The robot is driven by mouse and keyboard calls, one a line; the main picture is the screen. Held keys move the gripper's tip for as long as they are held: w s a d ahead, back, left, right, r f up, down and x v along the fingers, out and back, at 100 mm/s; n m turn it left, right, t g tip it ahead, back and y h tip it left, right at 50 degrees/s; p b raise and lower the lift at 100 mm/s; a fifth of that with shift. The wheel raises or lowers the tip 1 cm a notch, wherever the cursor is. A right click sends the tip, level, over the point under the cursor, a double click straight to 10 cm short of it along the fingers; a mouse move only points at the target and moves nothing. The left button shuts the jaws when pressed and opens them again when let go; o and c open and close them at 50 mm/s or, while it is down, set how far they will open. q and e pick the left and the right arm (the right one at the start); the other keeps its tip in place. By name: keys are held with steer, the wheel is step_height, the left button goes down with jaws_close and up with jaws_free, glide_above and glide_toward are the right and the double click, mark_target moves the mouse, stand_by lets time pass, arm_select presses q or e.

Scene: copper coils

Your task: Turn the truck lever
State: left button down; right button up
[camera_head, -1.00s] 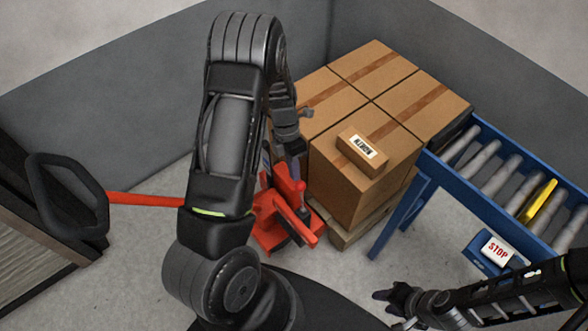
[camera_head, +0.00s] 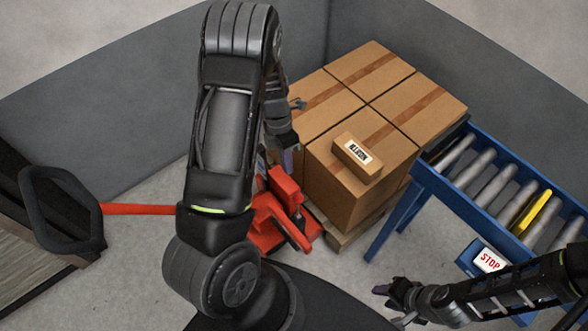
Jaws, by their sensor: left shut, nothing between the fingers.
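The red pallet truck (camera_head: 284,212) stands on the floor left of the boxes, partly hidden by my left arm. Its red bar (camera_head: 140,209) runs left behind my arm to a black loop handle (camera_head: 62,212) at the left edge. I cannot make out a separate small lever. My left gripper (camera_head: 287,160) is shut and empty, pointing down just above the truck's red body. Its tips are small and partly hidden by my arm, so I cannot tell if they touch the truck. My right gripper (camera_head: 386,297) is open and empty at the lower right, apart from the truck.
Stacked cartons (camera_head: 345,190) sit on a wooden pallet (camera_head: 342,238), with a small labelled box (camera_head: 357,157) on top. A blue roller conveyor (camera_head: 437,200) with a stop sign (camera_head: 489,260) stands on the right. Grey walls close the back. Bare floor shows at the lower left.

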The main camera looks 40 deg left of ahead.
arm_select(q)
step_height(320, 180, up, 8)
steer(key=shift+a+r, duration=0.2)
steer(key=shift+a, duration=0.2)
stand_by(0.4)
steer(key=w+a+f+m+t+y, duration=0.1)
steer(key=w+f+m+t+y, duration=0.15)
steer(key=m, duration=0.55)
steer(key=s+d+f+m+t, duration=0.1)
steer(key=s+d+f+m, duration=0.1)
steer(key=d+f+m, duration=0.9)
steer(key=s+d+f+m+g+h, duration=0.1)
steer(key=s+d+f+m+h, duration=0.2)
steer(key=s+d+m, duration=0.7)
steer(key=s+d, duration=0.5)
steer(key=d, duration=0.2)
steer(key=shift+s+f+h, duration=0.2)
steer(key=shift+s+h, duration=0.15)
steer(key=shift+s, duration=0.05)
